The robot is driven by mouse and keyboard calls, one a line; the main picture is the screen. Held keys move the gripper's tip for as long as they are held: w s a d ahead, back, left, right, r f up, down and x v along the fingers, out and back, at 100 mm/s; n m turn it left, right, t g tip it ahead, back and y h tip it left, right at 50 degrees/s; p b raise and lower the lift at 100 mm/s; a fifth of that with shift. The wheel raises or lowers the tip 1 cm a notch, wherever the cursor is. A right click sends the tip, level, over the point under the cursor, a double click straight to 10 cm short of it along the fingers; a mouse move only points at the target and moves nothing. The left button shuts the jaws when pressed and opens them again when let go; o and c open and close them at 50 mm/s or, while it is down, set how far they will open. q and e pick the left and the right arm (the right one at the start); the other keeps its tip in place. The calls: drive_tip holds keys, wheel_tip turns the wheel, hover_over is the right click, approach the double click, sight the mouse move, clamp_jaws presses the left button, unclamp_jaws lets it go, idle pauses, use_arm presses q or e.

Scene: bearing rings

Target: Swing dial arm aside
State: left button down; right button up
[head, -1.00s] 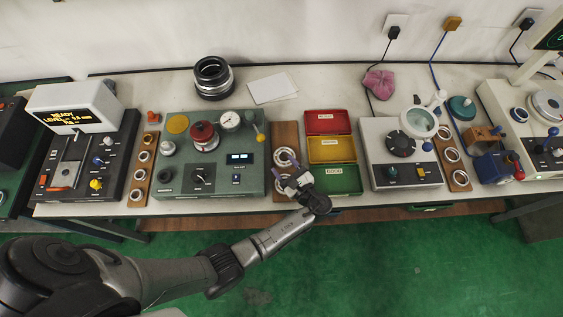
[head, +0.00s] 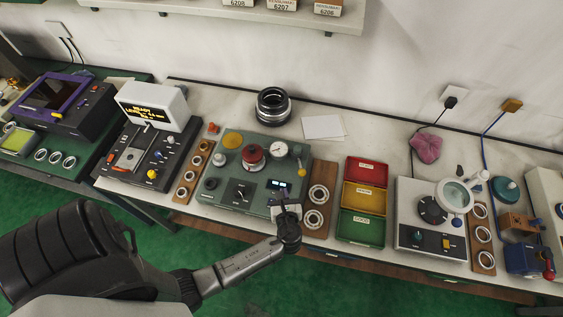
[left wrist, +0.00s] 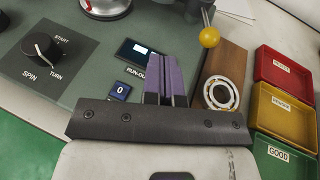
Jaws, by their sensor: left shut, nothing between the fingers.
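The green test station (head: 215,197) has a round white dial gauge (head: 279,149), a red-topped spindle part (head: 252,155) and a lever with a yellow ball (head: 302,173) at its right side. In the left wrist view the yellow ball (left wrist: 209,38) is just beyond and right of my fingertips, with a visible gap in the picture. My left gripper (head: 284,203) is over the station's front right part, near the small display. Its purple fingers (left wrist: 171,75) are closed together and empty. The dial gauge is outside the left wrist view. My right gripper is not in view.
A wooden board with bearing rings (head: 318,195) lies right of the station. Red, yellow and green bins (head: 361,229) stand beyond it. A magnifier station (head: 420,235) is further right. A black ring part (head: 273,106) and white paper (head: 323,127) lie behind.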

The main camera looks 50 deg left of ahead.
sight(279, 159)
use_arm(q)
drive_tip(key=shift+a+r, duration=0.15)
drive_tip(key=shift+a, duration=0.3)
drive_tip(key=x, duration=1.1)
drive_tip(key=shift+w+a+r, duration=0.15)
drive_tip(key=shift+w+a, duration=0.15)
drive_tip(key=shift+a, duration=0.05)
drive_tip(key=shift+w+a, duration=0.35)
drive_tip(key=shift+a, duration=0.25)
